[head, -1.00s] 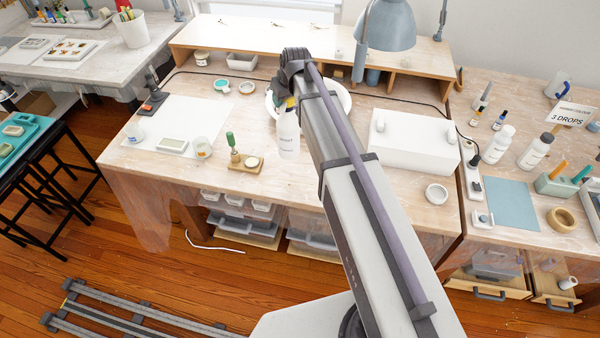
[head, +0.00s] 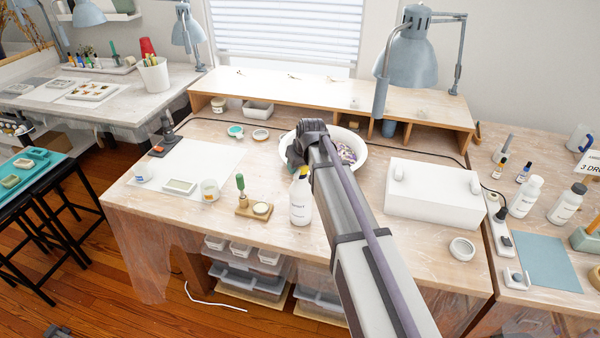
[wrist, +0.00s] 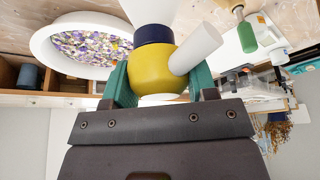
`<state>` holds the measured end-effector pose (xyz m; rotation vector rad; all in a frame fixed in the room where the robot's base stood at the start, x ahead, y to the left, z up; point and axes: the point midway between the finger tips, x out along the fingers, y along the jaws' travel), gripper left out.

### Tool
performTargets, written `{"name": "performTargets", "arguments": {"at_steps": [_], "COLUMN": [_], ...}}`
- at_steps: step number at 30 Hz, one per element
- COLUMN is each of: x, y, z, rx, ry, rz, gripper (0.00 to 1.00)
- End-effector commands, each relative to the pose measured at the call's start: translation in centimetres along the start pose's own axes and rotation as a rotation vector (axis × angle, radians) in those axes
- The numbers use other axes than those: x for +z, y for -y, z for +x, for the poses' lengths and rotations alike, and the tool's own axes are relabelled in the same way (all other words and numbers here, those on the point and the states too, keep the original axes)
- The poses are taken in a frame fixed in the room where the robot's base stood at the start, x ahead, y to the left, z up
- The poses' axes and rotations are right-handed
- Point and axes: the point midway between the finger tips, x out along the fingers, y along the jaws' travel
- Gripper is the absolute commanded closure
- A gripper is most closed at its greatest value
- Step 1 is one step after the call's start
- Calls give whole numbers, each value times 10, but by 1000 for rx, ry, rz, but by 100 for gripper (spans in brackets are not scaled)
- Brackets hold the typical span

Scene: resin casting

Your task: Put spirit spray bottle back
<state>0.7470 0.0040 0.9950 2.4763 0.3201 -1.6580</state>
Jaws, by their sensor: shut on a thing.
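The spirit spray bottle (head: 300,204) is white with a printed label and a yellow head, and it is upright over the front middle of the workbench. In the wrist view its yellow spray head (wrist: 158,68) with a dark collar and a white nozzle sits between green fingers. My gripper (wrist: 152,85) is shut on it. In the head view my gripper (head: 298,165) is mostly hidden behind my arm. I cannot tell whether the bottle's base touches the bench.
A white bowl (head: 359,154) of coloured chips stands behind the bottle. A wooden stand with a green-handled tool (head: 240,183) is just left. A white box (head: 432,192) stands to the right. Bare bench (head: 285,235) lies in front.

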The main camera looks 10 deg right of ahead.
Motion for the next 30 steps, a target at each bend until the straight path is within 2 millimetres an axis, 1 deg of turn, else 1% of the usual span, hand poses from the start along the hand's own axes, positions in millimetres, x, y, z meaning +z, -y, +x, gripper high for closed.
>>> {"name": "performTargets", "arguments": {"at_steps": [3, 7, 8, 15, 22, 24, 26, 29, 30], "x": [-1, 1, 0, 0, 0, -2, -2, -3, -4], "y": [0, 0, 0, 0, 0, 0, 0, 0, 0], "z": [-3, 2, 1, 0, 0, -4, -11, -30, -40], "rx": [0, 0, 0, 0, 0, 0, 0, 0, 0], "ry": [0, 0, 0, 0, 0, 0, 0, 0, 0], "rz": [0, 0, 0, 0, 0, 0, 0, 1, 1], "gripper": [100, 100, 46, 23, 22, 22, 22, 22, 22]}}
